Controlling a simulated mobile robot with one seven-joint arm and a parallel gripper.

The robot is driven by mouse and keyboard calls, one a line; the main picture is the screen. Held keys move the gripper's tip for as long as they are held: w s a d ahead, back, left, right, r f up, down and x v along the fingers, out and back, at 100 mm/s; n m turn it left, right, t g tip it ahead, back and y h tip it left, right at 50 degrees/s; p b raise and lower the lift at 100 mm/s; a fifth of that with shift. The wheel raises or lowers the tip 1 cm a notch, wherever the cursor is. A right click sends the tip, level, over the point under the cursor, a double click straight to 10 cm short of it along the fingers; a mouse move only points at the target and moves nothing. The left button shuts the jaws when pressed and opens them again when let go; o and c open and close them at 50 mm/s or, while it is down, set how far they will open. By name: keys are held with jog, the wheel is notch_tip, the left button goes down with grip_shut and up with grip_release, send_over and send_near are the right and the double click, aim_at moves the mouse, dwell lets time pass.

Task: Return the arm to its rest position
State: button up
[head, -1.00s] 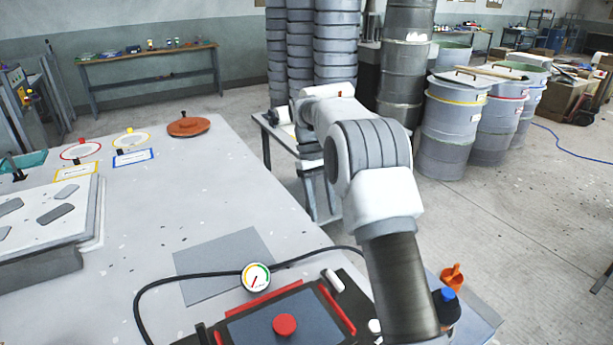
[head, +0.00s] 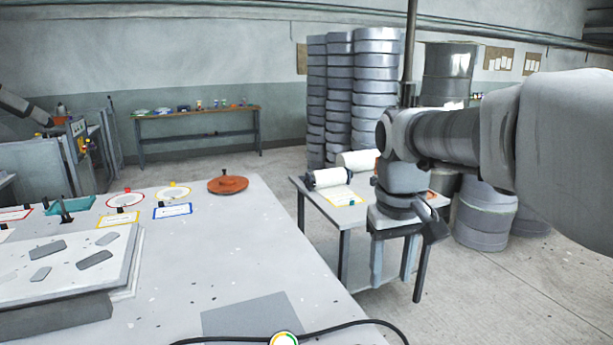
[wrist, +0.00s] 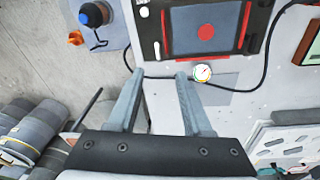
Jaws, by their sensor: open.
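My arm reaches in from the right in the head view, and my gripper (head: 398,272) hangs downward at its end, in front of a small side table. In the wrist view my gripper (wrist: 159,76) has its two grey fingers apart, with nothing between them. Its fingers point toward the edge of the large white worktable (wrist: 215,97). The fingertips look apart from the table and everything on it.
The side table (head: 345,197) holds white rolls (head: 328,177). The worktable (head: 235,235) carries a mould (head: 120,270) and an orange lid (head: 228,184). A gauge (wrist: 203,72), a red-buttoned panel (wrist: 240,28) and a blue-capped bottle (wrist: 95,14) also show. Drums (head: 485,215) stand behind my arm.

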jog(key=s+f+m+t, duration=0.2)
jog(key=s+f+t, duration=0.1)
jog(key=s, duration=1.2)
jog(key=shift+s+d+f+t+y, duration=0.25)
jog(key=shift+s+t+y, duration=0.1)
jog(key=shift+t, duration=0.35)
